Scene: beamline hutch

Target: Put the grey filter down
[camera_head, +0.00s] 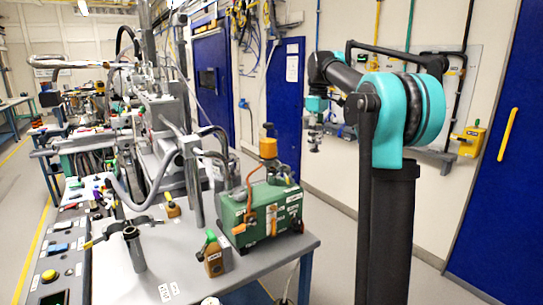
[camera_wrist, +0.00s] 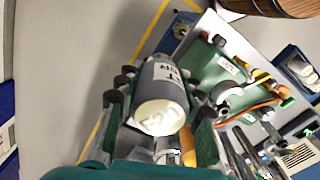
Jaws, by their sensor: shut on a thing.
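The grey filter (camera_wrist: 172,74) is a grey cylinder with a pale end face and dark lettering. In the wrist view it sits between the dark fingers of my gripper (camera_wrist: 158,112), which are shut on it. In the head view my gripper (camera_head: 315,132) is up in the air, in front of the wall and right of the bench. The filter is too small there to make out clearly. In the wrist view the floor shows left of the filter, and the bench top lies to its right.
A grey bench (camera_head: 163,265) carries a green box (camera_head: 262,216) with orange parts, and a brown bottle (camera_head: 213,256) in front of it. A post with a clamp (camera_head: 132,240) stands at its left. Blue doors (camera_head: 284,95) and a wall lie behind my arm.

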